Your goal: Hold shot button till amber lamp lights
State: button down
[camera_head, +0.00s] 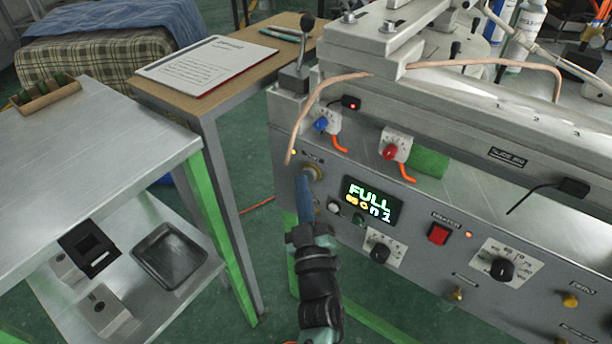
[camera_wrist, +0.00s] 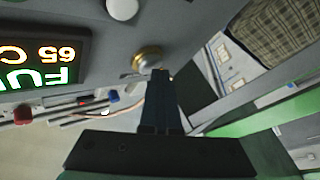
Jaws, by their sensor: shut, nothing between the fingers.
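The control panel (camera_head: 345,170) of the wax machine fills the right of the head view. A round brass shot button (camera_head: 316,171) sits at its left end, and it also shows in the wrist view (camera_wrist: 147,58). The display (camera_head: 372,204) reads "FULL", and the wrist view shows "65 C".
A white round button (camera_head: 334,207) and a dial (camera_head: 380,251) are close to my gripper. A red switch (camera_head: 438,233) is farther right. A copper tube (camera_head: 305,118) hangs above the shot button. A steel cart (camera_head: 100,150) stands left, with green floor between.

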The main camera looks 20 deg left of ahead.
jog(key=shift+s+a, duration=0.25)
jog(key=shift+s, duration=0.6)
jog(key=s, duration=0.1)
jog(key=s+a, duration=0.1)
jog(key=s, duration=0.2)
jog(key=shift+s+a, duration=0.35)
jog(key=shift+a, duration=0.05)
dwell(0.3)
